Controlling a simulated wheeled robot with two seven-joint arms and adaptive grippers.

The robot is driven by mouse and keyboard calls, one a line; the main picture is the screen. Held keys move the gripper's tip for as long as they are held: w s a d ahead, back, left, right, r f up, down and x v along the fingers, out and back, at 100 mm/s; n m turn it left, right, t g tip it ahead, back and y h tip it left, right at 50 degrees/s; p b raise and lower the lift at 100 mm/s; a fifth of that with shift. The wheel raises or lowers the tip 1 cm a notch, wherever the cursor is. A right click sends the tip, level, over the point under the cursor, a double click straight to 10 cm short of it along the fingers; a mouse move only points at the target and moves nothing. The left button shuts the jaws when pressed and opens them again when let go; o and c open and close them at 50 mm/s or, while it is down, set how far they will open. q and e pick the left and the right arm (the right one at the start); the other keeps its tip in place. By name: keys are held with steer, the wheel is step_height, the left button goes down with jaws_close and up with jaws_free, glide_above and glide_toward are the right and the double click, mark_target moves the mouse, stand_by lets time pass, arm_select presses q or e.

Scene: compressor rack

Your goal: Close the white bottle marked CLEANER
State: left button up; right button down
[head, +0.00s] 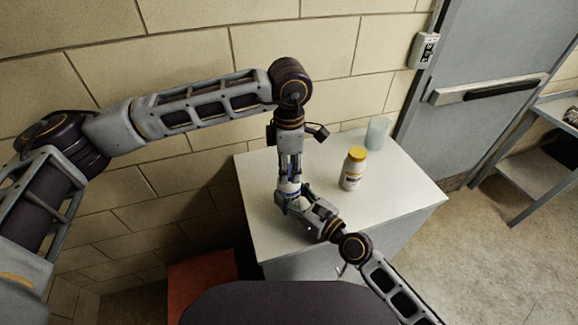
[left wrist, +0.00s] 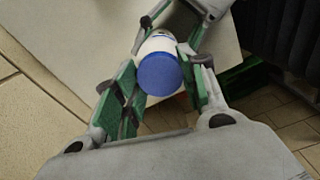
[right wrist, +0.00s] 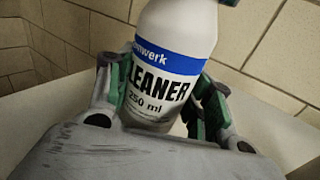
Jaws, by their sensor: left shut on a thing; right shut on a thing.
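The white CLEANER bottle (right wrist: 165,40) has a blue label band and stands on the cabinet top, mostly hidden by my grippers in the head view. My right gripper (right wrist: 160,92) is shut around its body from the side. The blue cap (left wrist: 160,74) shows in the left wrist view, in line with the white bottle. My left gripper (head: 290,180) points down from above and is shut on the cap. How the cap sits on the neck is hidden, so I cannot tell whether it is tight.
A block wall (head: 190,70) is close behind. The right part of the top is clear.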

arm_select(q)
steer(key=m, duration=1.2)
steer(key=o, duration=1.1)
steer(key=shift+r, duration=0.1)
steer(key=shift+r, duration=2.15)
steer(key=shift+d, duration=0.1)
steer(key=shift+c, duration=0.3)
